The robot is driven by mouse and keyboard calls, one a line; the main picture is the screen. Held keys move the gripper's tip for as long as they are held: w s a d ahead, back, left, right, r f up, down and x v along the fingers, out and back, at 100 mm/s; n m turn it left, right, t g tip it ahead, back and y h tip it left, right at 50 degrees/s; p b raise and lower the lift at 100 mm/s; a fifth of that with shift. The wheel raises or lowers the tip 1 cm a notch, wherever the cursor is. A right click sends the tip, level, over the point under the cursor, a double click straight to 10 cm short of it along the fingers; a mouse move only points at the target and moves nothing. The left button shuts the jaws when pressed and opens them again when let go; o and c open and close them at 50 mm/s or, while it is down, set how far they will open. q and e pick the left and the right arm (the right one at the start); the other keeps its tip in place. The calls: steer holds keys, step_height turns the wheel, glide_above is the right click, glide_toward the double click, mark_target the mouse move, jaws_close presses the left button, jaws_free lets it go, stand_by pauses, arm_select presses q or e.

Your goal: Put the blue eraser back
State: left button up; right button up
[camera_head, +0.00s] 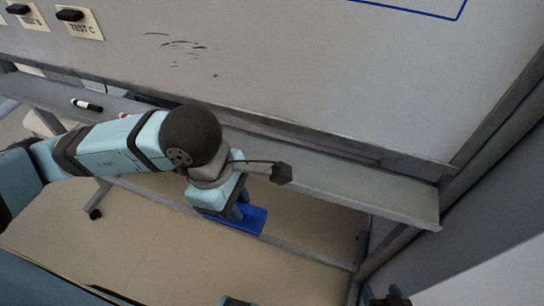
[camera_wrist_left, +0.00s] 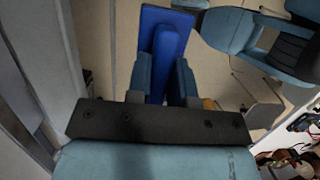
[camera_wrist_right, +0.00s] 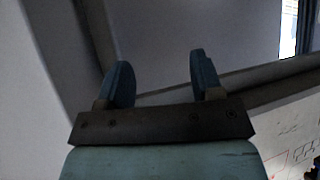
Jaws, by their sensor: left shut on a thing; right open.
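The blue eraser (camera_head: 252,220) is a flat blue block with a raised grip. My left gripper (camera_head: 235,205) is shut on that grip and holds the eraser in the air, in front of and below the whiteboard ledge (camera_head: 330,182). In the left wrist view the eraser (camera_wrist_left: 168,22) shows between the two fingers of the left gripper (camera_wrist_left: 162,80). My right gripper (camera_wrist_right: 160,80) is open and empty; its fingertips also show at the bottom right of the head view (camera_head: 386,297).
The whiteboard (camera_head: 300,65) rises behind the ledge, with dark smudges on it. A marker (camera_head: 87,105) lies on the ledge at the left, and my left arm hides part of the ledge. The ledge right of the arm is clear. Black pieces sit on cards, one reading TEST C (camera_head: 84,28).

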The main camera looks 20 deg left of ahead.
arm_select(q)
steer(key=w+f+b, duration=0.1)
steer(key=b, duration=0.3)
steer(key=shift+w, duration=0.2)
arm_select(e)
step_height(320, 180, down, 5)
arm_select(q)
steer(key=w+p, duration=0.1)
steer(key=w, duration=0.4)
steer(key=w+p, duration=0.1)
steer(key=w, duration=0.5)
steer(key=w+f+p, duration=0.1)
steer(key=w+p, duration=0.1)
steer(key=w, duration=0.3)
steer(key=shift+w+d, duration=0.3)
steer(key=shift+w, duration=0.05)
steer(key=x, duration=0.2)
steer(key=a+x, duration=0.1)
steer(key=x, duration=0.1)
steer(key=shift+f+p, duration=0.25)
steer(key=shift+p, duration=0.05)
steer(key=shift+w+f, duration=0.15)
steer(key=shift+f, duration=0.15)
arm_select(e)
steer(key=r, duration=0.4)
steer(key=shift+w+r, duration=0.3)
steer(key=shift+f, duration=0.15)
